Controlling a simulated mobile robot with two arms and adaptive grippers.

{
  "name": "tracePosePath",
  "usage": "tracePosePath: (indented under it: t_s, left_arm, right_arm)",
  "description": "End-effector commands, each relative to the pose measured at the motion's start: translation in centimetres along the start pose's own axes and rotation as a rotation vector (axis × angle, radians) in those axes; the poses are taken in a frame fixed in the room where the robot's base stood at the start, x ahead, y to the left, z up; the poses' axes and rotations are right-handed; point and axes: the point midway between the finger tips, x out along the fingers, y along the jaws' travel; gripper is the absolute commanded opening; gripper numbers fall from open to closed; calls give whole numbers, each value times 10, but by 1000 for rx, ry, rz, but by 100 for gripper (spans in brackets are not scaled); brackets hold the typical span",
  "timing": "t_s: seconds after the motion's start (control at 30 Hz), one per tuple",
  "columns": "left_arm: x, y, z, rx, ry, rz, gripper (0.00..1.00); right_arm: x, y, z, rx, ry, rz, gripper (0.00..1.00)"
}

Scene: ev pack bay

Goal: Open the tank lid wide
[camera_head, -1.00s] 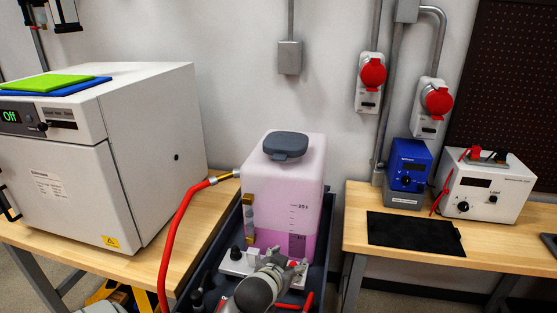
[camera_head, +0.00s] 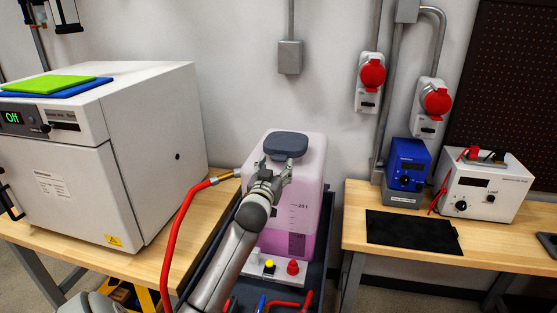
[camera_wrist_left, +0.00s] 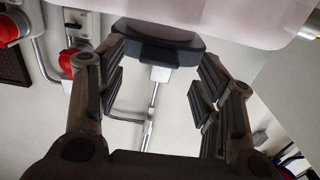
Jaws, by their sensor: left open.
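The pink-filled translucent tank (camera_head: 308,200) stands upright in a dark tray. Its dark grey lid (camera_head: 288,143) lies flat and closed on top. In the left wrist view the lid (camera_wrist_left: 157,34) shows at the top, with its front tab between my fingers in the picture. My left gripper (camera_head: 273,170) is open and empty, just in front of the lid and slightly below it. In the wrist view the open fingers (camera_wrist_left: 160,76) flank clear space; I cannot tell whether they touch the lid. My right gripper is not in view.
A red hose (camera_head: 188,222) joins a brass fitting left of the tank. A white oven (camera_head: 155,150) stands on the left bench. The right bench holds a black mat (camera_head: 413,232) and a blue unit (camera_head: 408,165). Red and yellow knobs (camera_head: 282,268) sit in front of the tank.

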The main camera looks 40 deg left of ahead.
Motion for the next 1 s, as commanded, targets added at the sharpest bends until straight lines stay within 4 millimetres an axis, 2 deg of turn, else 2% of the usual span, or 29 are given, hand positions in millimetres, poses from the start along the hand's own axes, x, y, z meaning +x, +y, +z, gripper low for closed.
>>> tracePosePath:
  t_s: [0.1, 0.3, 0.77, 1.0]
  left_arm:
    - [16, -1, -2, 1, -1, -1, 61]
    - [33, 0, -1, 0, 0, 0, 61]
    - [40, 0, 0, 1, -1, 0, 61]
    - [39, 0, 0, 1, -1, 0, 30]
  right_arm:
    - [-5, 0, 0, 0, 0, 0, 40]
    - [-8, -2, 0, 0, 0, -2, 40]
    - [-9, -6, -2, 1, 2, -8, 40]
    - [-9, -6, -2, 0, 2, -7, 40]
